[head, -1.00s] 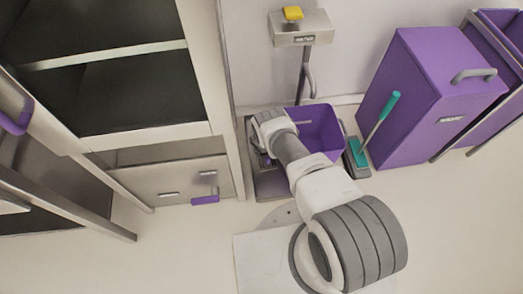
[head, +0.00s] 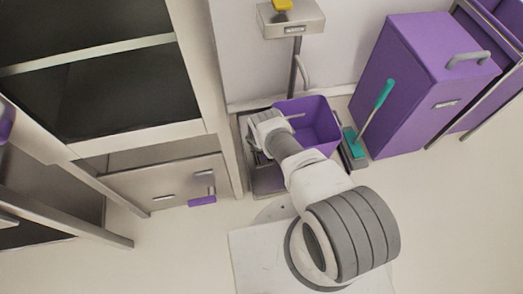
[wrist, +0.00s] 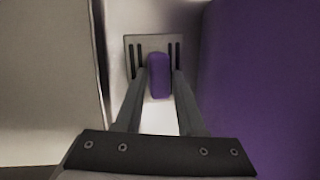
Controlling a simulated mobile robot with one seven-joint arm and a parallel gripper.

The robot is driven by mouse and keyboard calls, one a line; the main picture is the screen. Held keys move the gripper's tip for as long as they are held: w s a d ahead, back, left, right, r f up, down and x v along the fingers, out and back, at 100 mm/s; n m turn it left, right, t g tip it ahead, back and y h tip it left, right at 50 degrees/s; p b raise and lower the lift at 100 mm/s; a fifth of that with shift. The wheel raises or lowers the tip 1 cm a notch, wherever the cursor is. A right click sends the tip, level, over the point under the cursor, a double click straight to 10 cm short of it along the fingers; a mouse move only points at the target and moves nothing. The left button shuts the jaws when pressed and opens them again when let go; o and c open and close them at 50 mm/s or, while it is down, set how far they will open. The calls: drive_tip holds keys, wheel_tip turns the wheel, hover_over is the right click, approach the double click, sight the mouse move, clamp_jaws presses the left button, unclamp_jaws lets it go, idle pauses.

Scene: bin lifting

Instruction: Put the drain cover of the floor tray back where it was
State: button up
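The drain cover (wrist: 131,62) is a grey slotted plate with a purple grip block (wrist: 158,78), ahead of my fingers in the wrist view. My gripper (wrist: 159,80) has one finger on each side of that block, and the block fills the gap between them. The floor tray (head: 268,184) is a dark grey tray on the floor between the cabinet side and the purple bin in the head view. My wrist hangs over it and hides my fingers, the cover and much of the tray there. I cannot tell how high the cover is above the tray.
The open purple bin (head: 318,128) stands close on the right of my wrist. The cabinet (head: 160,178) stands on the left. A metal stand with a pedestal box (head: 290,22) is behind. A teal-handled brush (head: 374,112) and a large purple box (head: 415,85) are farther right.

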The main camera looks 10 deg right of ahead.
clamp_jaws()
drive_tip(key=o, duration=0.7)
unclamp_jaws()
